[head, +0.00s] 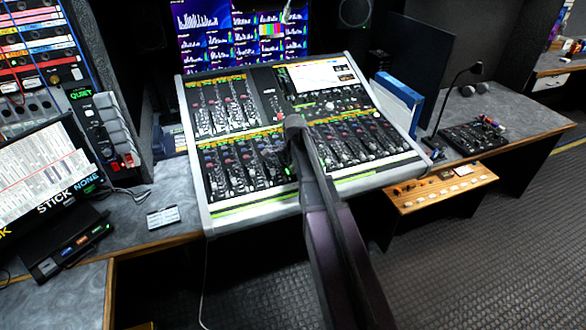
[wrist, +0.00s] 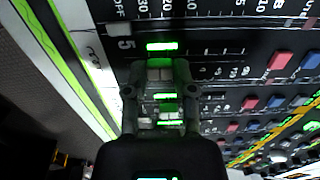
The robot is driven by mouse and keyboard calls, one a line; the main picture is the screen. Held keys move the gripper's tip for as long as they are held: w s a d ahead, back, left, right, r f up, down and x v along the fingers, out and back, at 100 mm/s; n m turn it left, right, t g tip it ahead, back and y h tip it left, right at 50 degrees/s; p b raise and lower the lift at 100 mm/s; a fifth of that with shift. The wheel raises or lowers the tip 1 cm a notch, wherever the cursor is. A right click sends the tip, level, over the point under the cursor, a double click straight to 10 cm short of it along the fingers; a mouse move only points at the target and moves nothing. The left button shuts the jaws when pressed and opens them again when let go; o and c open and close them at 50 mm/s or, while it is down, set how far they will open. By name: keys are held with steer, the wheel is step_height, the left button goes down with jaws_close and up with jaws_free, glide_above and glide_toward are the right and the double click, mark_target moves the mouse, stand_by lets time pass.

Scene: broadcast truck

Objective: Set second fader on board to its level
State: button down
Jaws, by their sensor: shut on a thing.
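The mixing board (head: 262,205) is a wide, tilted console with a light frame and rows of faders and knobs. My arm crosses its lower middle in the head view. My gripper (head: 295,125) is down at the board there, and the arm hides its jaws. In the wrist view my gripper (wrist: 160,72) is close over the fader panel. Its fingers are closed around a small pale fader cap (wrist: 160,73). Green lit bars show above the cap and between the fingers. Printed scale numbers lie beside the fingertips. I cannot tell from the markings which fader this is.
Monitors (head: 240,35) stand behind the board. A wooden button panel (head: 440,188) and a lamp (head: 457,98) are at its right. A labelled screen (head: 40,175) and a small card (head: 162,217) are at its left. Red and blue buttons (wrist: 280,60) lie close to the gripper.

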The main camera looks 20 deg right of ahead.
steer(key=w, duration=0.4)
steer(key=shift+w+r, duration=0.2)
steer(key=shift+r, duration=0.1)
steer(key=shift+s, duration=0.1)
steer(key=shift+c, duration=2.2)
jaws_free()
steer(key=shift+s, duration=0.1)
